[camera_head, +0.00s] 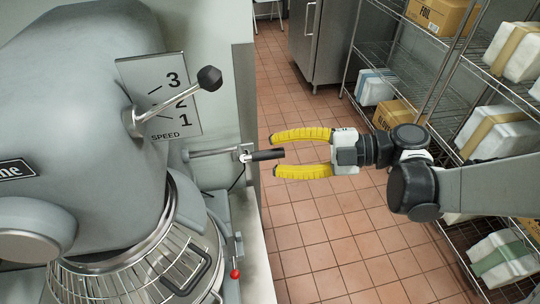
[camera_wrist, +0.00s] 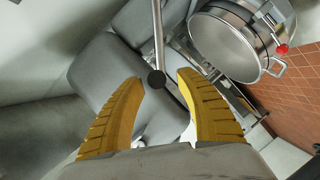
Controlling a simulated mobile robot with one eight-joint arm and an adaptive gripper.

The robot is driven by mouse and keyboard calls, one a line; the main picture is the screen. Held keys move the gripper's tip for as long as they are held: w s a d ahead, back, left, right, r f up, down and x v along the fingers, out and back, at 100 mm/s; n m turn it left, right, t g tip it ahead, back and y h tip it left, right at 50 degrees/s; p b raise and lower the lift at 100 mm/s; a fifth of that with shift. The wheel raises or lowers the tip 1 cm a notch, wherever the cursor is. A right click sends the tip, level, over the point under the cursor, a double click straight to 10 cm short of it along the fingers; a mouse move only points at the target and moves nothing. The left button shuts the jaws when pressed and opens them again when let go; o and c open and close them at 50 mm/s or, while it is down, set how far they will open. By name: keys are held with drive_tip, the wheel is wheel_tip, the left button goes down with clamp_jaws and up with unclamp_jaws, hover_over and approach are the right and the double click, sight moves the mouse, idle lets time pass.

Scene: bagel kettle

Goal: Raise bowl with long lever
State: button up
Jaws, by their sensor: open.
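The long lever (camera_head: 265,155) is a thin metal rod with a black grip, sticking out to the right from the side of the grey mixer (camera_head: 80,110). My gripper (camera_head: 273,154) has yellow ribbed fingers, spread open. The grip's end lies between the fingertips in the picture, with gaps on both sides. In the wrist view a metal rod with a black end (camera_wrist: 157,78) also lies between the open fingertips. The fingers do not close on it. The metal bowl (camera_wrist: 222,47) shows at upper right in the wrist view; in the head view the wire guard (camera_head: 150,265) largely hides it.
A shorter speed lever with a black knob (camera_head: 209,79) sits above, beside the speed plate (camera_head: 165,97). A red knob (camera_head: 236,273) is low by the bowl. Wire shelves with packages (camera_head: 500,137) stand behind my arm at right. The tiled floor (camera_head: 330,240) is clear.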

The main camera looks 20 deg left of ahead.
drive_tip(key=shift+x, duration=1.15)
drive_tip(key=shift+w, duration=0.1)
clamp_jaws()
